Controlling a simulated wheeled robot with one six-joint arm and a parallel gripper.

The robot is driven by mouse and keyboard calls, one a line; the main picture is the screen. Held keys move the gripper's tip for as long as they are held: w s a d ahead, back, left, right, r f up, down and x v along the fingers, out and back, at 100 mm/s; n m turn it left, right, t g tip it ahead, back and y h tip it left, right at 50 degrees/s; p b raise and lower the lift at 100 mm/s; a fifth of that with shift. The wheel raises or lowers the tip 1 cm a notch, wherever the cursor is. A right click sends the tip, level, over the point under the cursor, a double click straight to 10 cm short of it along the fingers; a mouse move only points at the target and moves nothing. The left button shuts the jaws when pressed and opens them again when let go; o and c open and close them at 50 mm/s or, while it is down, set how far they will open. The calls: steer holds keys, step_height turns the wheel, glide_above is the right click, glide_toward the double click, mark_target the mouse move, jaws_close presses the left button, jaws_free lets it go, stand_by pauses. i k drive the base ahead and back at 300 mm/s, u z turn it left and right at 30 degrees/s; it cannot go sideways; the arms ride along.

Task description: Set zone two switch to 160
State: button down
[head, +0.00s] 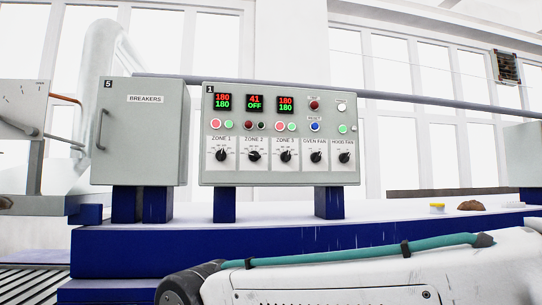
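The grey control panel (275,181) stands on blue legs in the middle of the head view. The ZONE 2 switch (254,156) is a black rotary knob, second from the left in the lower row; its exact setting is too small to read. Above it, the zone two display (254,102) reads 41 in red over OFF in green. A red button and a dark button sit beneath that display. The displays on either side both read 180 over 180. My gripper is out of view; only a white arm link with a teal hose shows at the bottom, in front of the blue base.
A closed BREAKERS cabinet (139,140) stands left of the panel. The ZONE 1 knob (221,155) and ZONE 3 knob (285,156) flank the zone two switch closely. A brown lump (471,206) and a small yellow-topped item (437,207) lie at the right.

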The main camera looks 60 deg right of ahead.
mark_target(253, 156)
steer(key=u, duration=1.25)
steer(key=i, duration=0.5)
steer(key=z, duration=2.8)
